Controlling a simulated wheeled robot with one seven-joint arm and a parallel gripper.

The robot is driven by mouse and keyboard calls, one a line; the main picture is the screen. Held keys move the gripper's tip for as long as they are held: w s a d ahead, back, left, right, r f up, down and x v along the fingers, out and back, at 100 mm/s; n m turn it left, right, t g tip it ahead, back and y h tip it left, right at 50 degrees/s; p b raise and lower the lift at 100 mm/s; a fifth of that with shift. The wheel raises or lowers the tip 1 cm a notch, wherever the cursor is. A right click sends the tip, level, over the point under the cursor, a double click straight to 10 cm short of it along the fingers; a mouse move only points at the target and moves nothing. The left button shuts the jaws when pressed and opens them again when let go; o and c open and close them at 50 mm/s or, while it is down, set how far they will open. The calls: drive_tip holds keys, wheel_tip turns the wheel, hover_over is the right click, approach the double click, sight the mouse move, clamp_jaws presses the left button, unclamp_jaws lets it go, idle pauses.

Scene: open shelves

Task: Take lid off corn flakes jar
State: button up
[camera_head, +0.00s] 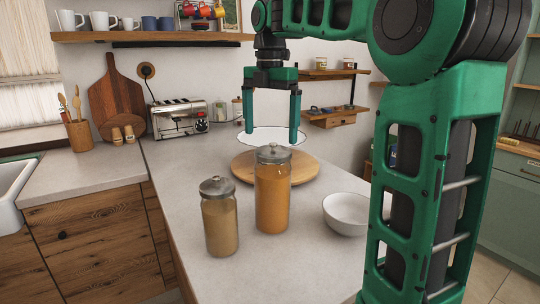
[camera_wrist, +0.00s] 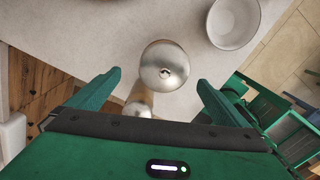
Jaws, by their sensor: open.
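Two glass jars with grey metal knobbed lids stand upright on the counter. The taller jar (camera_head: 272,195) holds orange-yellow contents, and its lid (camera_head: 273,153) is on. The shorter jar (camera_head: 219,222) to its left holds tan contents and is also lidded. I cannot read a label on either. My gripper (camera_head: 270,137) is open and empty, fingers pointing down, above and behind the jars in the head view. In the wrist view a large round lid (camera_wrist: 165,66), apparently the taller jar's, lies ahead of the spread fingers; a smaller lid (camera_wrist: 137,110) shows between them.
A round wooden board (camera_head: 243,167) with a white plate (camera_head: 262,134) lies behind the jars. A white bowl (camera_head: 347,213) stands to the right. A toaster (camera_head: 179,119) stands at the back left. The counter left of the shorter jar is clear.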

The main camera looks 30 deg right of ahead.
sight(272, 143)
drive_tip(key=shift+s+d+f, duration=0.1)
drive_tip(key=shift+s+f, duration=0.15)
drive_tip(key=shift+f, duration=2.05)
drive_tip(key=c, duration=1.1)
